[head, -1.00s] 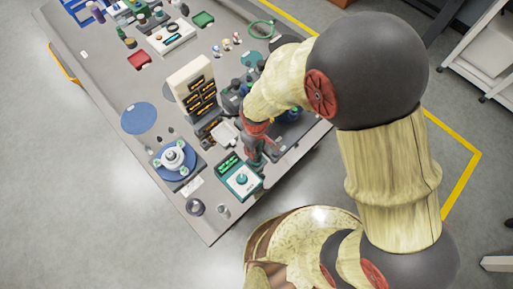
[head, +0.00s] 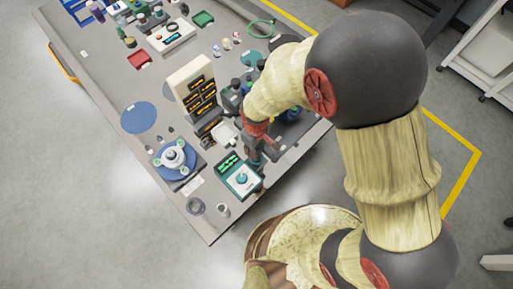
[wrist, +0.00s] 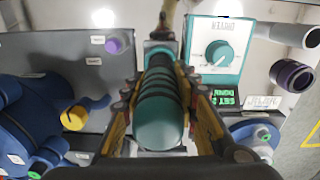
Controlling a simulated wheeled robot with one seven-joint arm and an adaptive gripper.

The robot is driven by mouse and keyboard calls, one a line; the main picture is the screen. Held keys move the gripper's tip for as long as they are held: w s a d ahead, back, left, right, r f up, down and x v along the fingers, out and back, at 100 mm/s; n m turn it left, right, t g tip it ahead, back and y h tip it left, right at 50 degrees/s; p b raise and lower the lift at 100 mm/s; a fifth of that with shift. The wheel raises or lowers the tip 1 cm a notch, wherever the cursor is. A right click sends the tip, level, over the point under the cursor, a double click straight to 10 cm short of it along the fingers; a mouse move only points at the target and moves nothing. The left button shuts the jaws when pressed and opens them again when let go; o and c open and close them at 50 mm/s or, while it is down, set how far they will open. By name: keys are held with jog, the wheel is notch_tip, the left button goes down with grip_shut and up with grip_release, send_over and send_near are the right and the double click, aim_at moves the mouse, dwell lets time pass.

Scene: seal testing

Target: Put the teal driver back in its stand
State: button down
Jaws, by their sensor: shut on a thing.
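The teal driver (wrist: 160,108) is between the two fingers of my gripper (wrist: 158,100) in the wrist view, its ribbed teal body pointing toward the camera. My gripper is shut on it. Beyond the driver is a grey block with a teal edge (wrist: 158,46), possibly its stand; I cannot tell whether the driver touches it. In the head view my gripper (head: 254,150) is over the front edge area of the bench, beside the driver control box (head: 240,178). The arm hides much of the driver and the space under it there.
The control box with a teal knob (wrist: 218,52) is right of the driver in the wrist view. A dark mat with a purple-capped (wrist: 115,45) and a yellow-capped part (wrist: 74,118) is at left. A dark ring (wrist: 291,75) is at right. A tall pale rack (head: 190,75) stands behind.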

jog(key=shift+f, duration=0.1)
jog(key=shift+f, duration=0.25)
jog(key=c, duration=1.4)
grip_release()
jog(key=shift+o, duration=0.5)
jog(key=shift+r+p, duration=1.75)
jog(key=shift+r, duration=0.75)
